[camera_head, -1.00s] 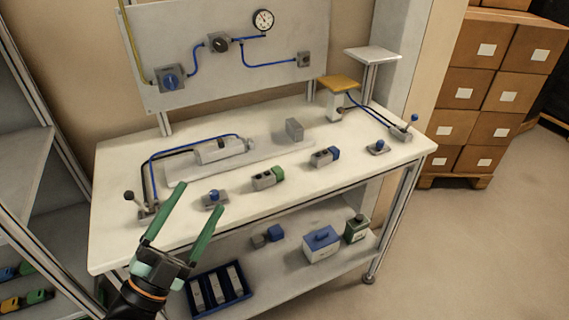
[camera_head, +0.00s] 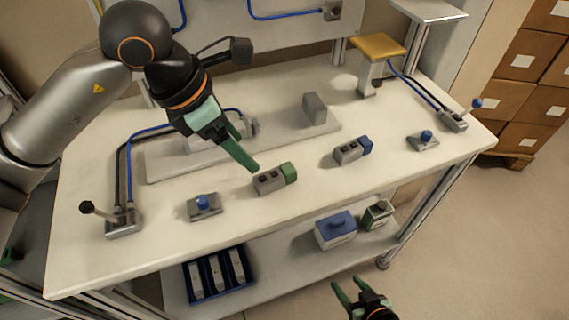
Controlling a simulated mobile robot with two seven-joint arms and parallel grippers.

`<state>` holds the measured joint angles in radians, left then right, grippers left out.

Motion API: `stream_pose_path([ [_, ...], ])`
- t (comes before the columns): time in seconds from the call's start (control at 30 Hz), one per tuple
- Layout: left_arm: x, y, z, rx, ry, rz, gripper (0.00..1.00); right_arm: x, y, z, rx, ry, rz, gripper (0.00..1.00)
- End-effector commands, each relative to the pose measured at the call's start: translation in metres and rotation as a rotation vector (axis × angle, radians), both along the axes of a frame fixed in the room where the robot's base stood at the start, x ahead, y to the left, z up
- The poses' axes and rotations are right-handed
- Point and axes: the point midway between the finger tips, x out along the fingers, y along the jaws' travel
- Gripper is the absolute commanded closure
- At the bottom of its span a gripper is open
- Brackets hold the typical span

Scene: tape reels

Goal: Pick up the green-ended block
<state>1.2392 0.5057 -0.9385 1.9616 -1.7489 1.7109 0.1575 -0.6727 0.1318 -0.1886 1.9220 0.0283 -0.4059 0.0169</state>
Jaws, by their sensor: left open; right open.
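The green-ended block (camera_head: 274,179) is a grey block with dark spots on top and a green right end. It lies on the white bench top near the middle. My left gripper (camera_head: 246,157) is above and just left of the block, its green fingers pointing down toward it. It looks empty and apart from the block, though the exact gap is hard to judge. My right gripper (camera_head: 346,290) is open and empty, low in front of the bench at the bottom of the view.
A blue-ended block (camera_head: 352,150) lies to the right on the bench (camera_head: 310,212). A blue-button box (camera_head: 204,207) and a lever box (camera_head: 122,223) stand left. A grey upright block (camera_head: 315,108) stands behind. The lower shelf holds a blue tray (camera_head: 219,273) and a blue-topped box (camera_head: 336,230).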

Motion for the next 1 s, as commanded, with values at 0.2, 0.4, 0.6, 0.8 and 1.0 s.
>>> stream_pose_path([
  [0.2, 0.005, -0.01, -0.03, 0.01, -0.001, 0.002, 0.22, -0.001, 0.0, 0.002, 0.001, 0.0, 0.001, 0.42],
  [0.4, 0.011, -0.022, -0.058, 0.008, -0.002, 0.001, 0.22, -0.001, 0.0, 0.004, 0.001, -0.003, 0.001, 0.42],
  [0.6, 0.014, -0.028, -0.07, 0.007, -0.003, 0.002, 0.22, -0.002, -0.001, 0.004, -0.001, 0.0, -0.001, 0.42],
  [0.8, 0.021, -0.045, -0.094, 0.006, 0.0, 0.002, 0.22, -0.003, -0.002, 0.01, -0.002, 0.001, -0.004, 0.42],
  [1.0, 0.024, -0.05, -0.11, 0.006, -0.004, 0.001, 0.22, -0.003, -0.003, 0.01, -0.003, 0.002, -0.004, 0.42],
])
